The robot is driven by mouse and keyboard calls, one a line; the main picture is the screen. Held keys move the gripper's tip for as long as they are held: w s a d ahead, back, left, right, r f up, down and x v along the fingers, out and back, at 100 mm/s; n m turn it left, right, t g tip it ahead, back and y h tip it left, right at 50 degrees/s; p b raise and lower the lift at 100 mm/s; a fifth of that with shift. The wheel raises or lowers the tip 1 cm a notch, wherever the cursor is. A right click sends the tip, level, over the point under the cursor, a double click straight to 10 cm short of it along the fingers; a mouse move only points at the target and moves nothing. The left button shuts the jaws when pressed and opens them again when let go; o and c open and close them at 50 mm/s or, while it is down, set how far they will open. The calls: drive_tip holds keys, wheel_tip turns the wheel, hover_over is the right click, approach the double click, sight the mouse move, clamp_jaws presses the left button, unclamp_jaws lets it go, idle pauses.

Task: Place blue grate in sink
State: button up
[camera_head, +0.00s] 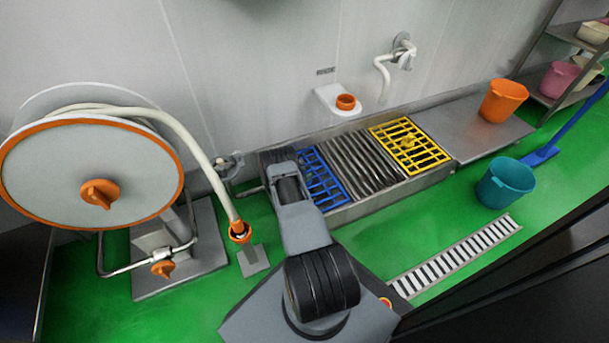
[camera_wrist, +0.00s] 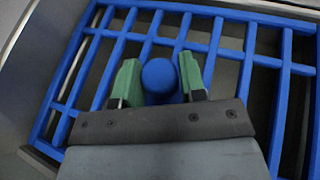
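The blue grate (camera_head: 322,180) lies at the left end of the long metal sink (camera_head: 365,207), its bars roughly level with the rim in the head view. My arm hides its left part there. In the wrist view the blue grate (camera_wrist: 226,43) fills most of the picture, with a round blue knob (camera_wrist: 160,78) on it. My gripper (camera_wrist: 160,80) has its two green fingers against both sides of this knob and appears shut on it. I cannot tell whether the grate rests fully on the sink.
A yellow grate (camera_head: 411,146) lies in the sink's right part, beside dark metal slats (camera_head: 362,165). A steel counter (camera_head: 470,133) with an orange bucket (camera_head: 503,101) adjoins on the right. A teal bucket (camera_head: 505,184) stands on the green floor. A hose reel (camera_head: 92,172) stands left.

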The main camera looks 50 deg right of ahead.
drive_tip(key=o, duration=0.4)
drive_tip(key=shift+c, duration=0.2)
drive_tip(key=shift+r, duration=0.2)
drive_tip(key=p+v, duration=0.4)
drive_tip(key=v, duration=0.8)
drive_tip(key=shift+p, duration=0.3)
drive_tip(key=a+r+m+g+y, duration=0.1)
drive_tip(key=a+r+m, duration=0.2)
drive_tip(key=r, duration=0.6)
drive_tip(key=a+r+m+y, duration=0.2)
drive_tip(key=a+r+m, duration=0.15)
drive_tip(key=r, duration=0.45)
drive_tip(key=a+r+m+g+y, duration=0.1)
drive_tip(key=a+r+m, duration=0.25)
drive_tip(key=r, duration=0.55)
drive_tip(key=s+a+r+m+t+y, duration=0.4)
drive_tip(key=s+a+r+m+y, duration=0.4)
drive_tip(key=s+a+r, duration=0.7)
drive_tip(key=s+a+y, duration=0.1)
drive_tip(key=a, duration=0.2)
drive_tip(key=shift+s+a+t, duration=0.25)
drive_tip(key=shift+t, duration=0.15)
